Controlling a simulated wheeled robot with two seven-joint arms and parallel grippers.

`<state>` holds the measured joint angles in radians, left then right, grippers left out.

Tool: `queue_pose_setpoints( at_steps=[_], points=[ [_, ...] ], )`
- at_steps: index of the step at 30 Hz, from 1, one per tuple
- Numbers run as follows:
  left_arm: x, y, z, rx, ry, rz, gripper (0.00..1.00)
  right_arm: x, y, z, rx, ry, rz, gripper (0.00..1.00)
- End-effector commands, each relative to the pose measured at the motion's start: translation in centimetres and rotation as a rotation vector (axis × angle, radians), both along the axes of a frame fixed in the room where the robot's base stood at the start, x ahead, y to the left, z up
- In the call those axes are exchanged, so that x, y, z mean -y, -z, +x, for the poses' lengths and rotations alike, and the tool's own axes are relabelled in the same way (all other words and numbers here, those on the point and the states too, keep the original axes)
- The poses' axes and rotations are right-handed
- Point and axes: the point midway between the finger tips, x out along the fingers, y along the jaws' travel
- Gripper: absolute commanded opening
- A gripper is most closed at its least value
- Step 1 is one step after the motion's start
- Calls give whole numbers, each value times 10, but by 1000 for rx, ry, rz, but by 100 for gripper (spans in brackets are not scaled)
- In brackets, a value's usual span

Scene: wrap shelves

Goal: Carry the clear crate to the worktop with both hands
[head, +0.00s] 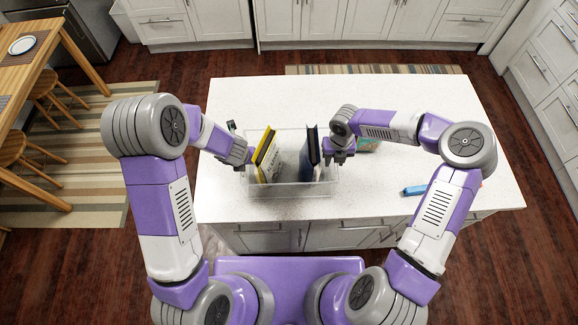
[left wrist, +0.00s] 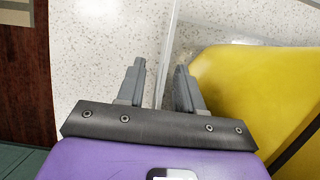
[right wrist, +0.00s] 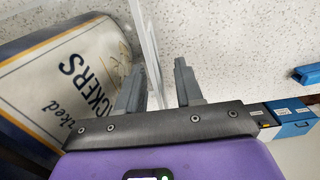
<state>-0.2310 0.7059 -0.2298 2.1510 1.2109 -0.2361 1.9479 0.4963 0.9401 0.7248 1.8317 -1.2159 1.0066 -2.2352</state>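The clear crate (head: 300,190) rests on the white worktop (head: 420,110). It holds an upright yellow box (head: 264,155) on its left and a dark blue box (head: 309,150) on its right. My left gripper (head: 246,157) is at the crate's left wall; in the left wrist view its fingers (left wrist: 160,85) stand apart on either side of that wall. My right gripper (head: 341,158) is at the right wall; in the right wrist view its fingers (right wrist: 160,85) are likewise apart around the wall. The cracker lettering on the blue box (right wrist: 60,95) shows there.
A blue item (head: 414,190) lies on the worktop to the right. The worktop's back and right are mostly clear. A wooden table (head: 30,70) and stools stand at left; cabinets line the back.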

Motion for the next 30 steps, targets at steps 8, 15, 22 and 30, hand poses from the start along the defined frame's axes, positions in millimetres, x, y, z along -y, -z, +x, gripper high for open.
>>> queue_pose_setpoints(
  at_steps=[8, 15, 22, 30],
  points=[
    [0, 0, 0, 0, 0, 0, 0, 0, 0, 0, 0, 0, 0, 0],
    [0, 0, 0, 0, 0, 1, 0, 0, 0, 0, 0, 0, 0, 0],
    [0, -1, 0, 1, 0, 1, 0, 0, -1, 0, 2, 0, 0, 0],
    [0, -11, 0, 1, 0, 1, 0, 0, -11, 0, 2, 0, 0, 0]
  ],
)
